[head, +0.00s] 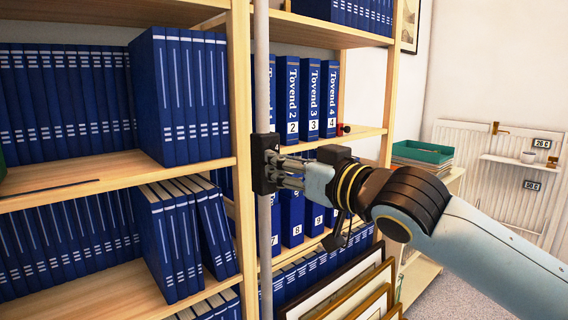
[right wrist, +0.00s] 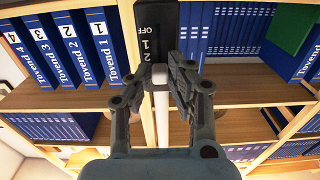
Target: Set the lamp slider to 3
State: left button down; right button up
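The lamp slider is a black box (head: 263,176) on a pale upright pole, with a "4" at its top in the head view. In the right wrist view, which is upside down, its black face (right wrist: 170,20) shows OFF, 1 and 2. The pale slider knob (right wrist: 159,73) sits just past the 2, on the side away from OFF; any mark beside it is hidden by a finger. My right gripper (head: 279,168) is at the box. Its fingertips (right wrist: 160,69) are closed in on both sides of the knob. My left gripper is not in view.
A wooden shelf (head: 241,130) full of blue binders stands close behind the pole (head: 263,80). A small red-and-black object (head: 343,130) is on a shelf board. Framed prints (head: 345,292) lean below my right arm. A green tray (head: 421,152) stands to the right.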

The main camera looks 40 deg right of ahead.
jog(key=o, duration=0.4)
jog(key=s, duration=0.7)
jog(key=shift+s+d, duration=0.3)
dwell(0.3)
